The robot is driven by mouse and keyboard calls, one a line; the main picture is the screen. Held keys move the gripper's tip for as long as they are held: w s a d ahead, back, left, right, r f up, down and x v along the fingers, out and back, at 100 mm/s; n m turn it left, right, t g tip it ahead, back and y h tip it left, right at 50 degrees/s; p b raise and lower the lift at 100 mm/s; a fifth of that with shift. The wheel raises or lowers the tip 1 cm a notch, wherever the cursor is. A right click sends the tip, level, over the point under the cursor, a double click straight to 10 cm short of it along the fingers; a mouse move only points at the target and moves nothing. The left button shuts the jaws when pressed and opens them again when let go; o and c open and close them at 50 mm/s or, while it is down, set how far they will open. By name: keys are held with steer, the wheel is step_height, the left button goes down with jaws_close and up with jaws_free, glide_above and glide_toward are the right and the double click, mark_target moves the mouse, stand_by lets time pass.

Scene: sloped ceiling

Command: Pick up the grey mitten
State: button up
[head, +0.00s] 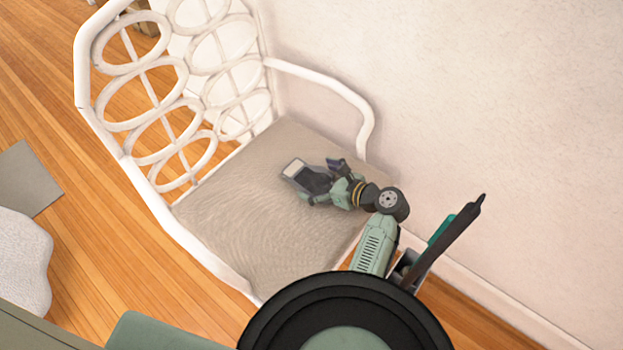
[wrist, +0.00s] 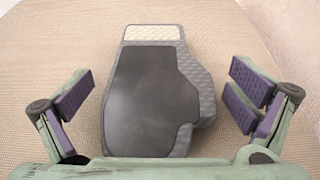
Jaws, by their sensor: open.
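The grey mitten (wrist: 150,100) lies flat on the seat cushion in the wrist view. It has a dark smooth palm, a lighter quilted grey edge and a pale cuff at the far end. In the head view the mitten (head: 312,180) is partly hidden by my gripper. My gripper (wrist: 158,92) is open, with one purple-padded finger on each side of the mitten and a gap between each finger and it. In the head view my gripper (head: 320,178) is over the right part of the seat.
The beige seat cushion (head: 235,215) belongs to a white bench with a looped back (head: 150,95) and a curved armrest (head: 335,85) close behind my gripper. A pale wall (head: 470,110) stands to the right. The cushion's left part is clear.

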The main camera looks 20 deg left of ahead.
steer(key=shift+c, duration=0.6)
steer(key=c, duration=1)
steer(key=shift+c, duration=0.2)
